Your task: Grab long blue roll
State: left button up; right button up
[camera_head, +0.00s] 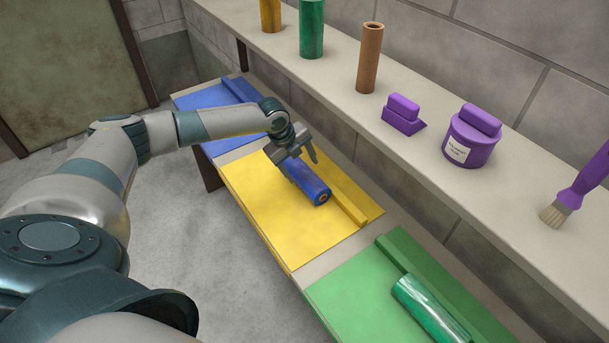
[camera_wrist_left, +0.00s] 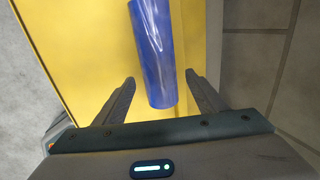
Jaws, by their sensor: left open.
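The long blue roll (camera_head: 311,186) lies on the yellow mat (camera_head: 290,222) of the low table, beside that mat's raised strip. It also shows in the left wrist view (camera_wrist_left: 153,45), with its near end between the two fingers. My left gripper (camera_head: 296,160) is open over the roll's far end, with one finger on each side. In the wrist view the left gripper (camera_wrist_left: 160,95) shows a gap between each finger and the roll. I cannot tell how high the fingers are above the mat. My right gripper is not in view.
A green roll (camera_head: 432,309) lies on the green mat (camera_head: 345,287). A blue mat (camera_head: 213,97) is at the far end. The shelf (camera_head: 430,127) alongside holds upright yellow (camera_head: 270,14), green (camera_head: 312,28) and brown (camera_head: 369,58) rolls, a purple block, a purple tub (camera_head: 470,138) and a brush (camera_head: 575,190).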

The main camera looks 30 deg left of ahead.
aim_at(304, 173)
pick_arm(q)
jog(key=shift+x, duration=1.25)
jog(key=shift+w+a+f+p, duration=0.15)
jog(key=shift+w+f+p, duration=0.15)
jog(key=shift+f+p, duration=0.5)
jog(key=shift+a+p+x, duration=0.1)
jog(key=shift+p+x, duration=0.15)
jog(key=shift+x, duration=0.6)
jog(key=shift+a+p+x, duration=0.15)
jog(key=shift+p+x, duration=0.05)
jog(key=shift+x, duration=0.7)
jog(key=shift+w, duration=0.1)
jog(key=c, duration=1.1)
jog(key=shift+r, duration=0.15)
jog(key=shift+c, duration=0.2)
